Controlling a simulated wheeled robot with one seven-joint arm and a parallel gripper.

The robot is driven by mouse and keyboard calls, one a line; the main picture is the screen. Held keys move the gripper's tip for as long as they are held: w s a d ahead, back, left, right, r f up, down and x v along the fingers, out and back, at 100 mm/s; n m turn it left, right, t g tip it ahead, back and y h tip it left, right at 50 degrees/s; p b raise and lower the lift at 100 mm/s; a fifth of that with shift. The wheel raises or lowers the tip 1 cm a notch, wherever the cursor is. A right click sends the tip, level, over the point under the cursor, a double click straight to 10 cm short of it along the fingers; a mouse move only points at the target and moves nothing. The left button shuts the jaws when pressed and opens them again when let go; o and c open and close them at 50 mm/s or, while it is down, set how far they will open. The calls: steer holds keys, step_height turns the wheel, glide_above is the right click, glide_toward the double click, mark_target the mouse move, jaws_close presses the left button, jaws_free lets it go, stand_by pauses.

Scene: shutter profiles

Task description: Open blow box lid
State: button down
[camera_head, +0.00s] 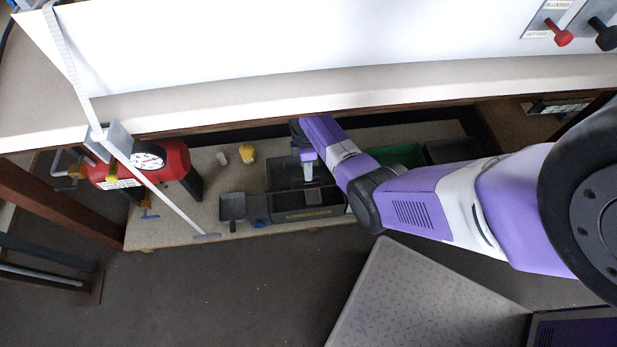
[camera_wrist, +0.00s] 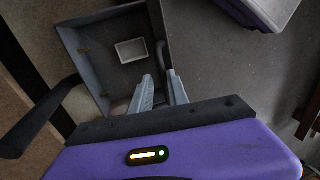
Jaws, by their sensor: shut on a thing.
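The blow box (camera_head: 310,214), dark grey with a yellow strip on its front, stands on the low shelf in the head view. A box-like part of it (camera_wrist: 100,55) shows in the wrist view, its inside visible with a pale rectangle in it. My gripper (camera_head: 308,174) is over the box. In the wrist view, my gripper (camera_wrist: 162,80) has its two pale fingers on either side of a thin dark curved handle (camera_wrist: 164,52) at the box's edge. The fingers are shut on this handle. How far the lid stands open is hard to tell.
The bench (camera_head: 300,88) overhangs the shelf. A red tank with a gauge (camera_head: 150,170), a yellow item (camera_head: 247,153) and a small grey tray (camera_head: 232,207) are left of the box. A green bin (camera_head: 405,155) is to the right, partly behind my arm.

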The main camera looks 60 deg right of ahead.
steer(key=shift+w+d+r, duration=0.25)
steer(key=shift+w+d, duration=0.15)
steer(key=shift+d, duration=0.15)
steer(key=shift+w+d+r, duration=0.25)
steer(key=shift+w+d, duration=0.1)
steer(key=shift+d, duration=0.2)
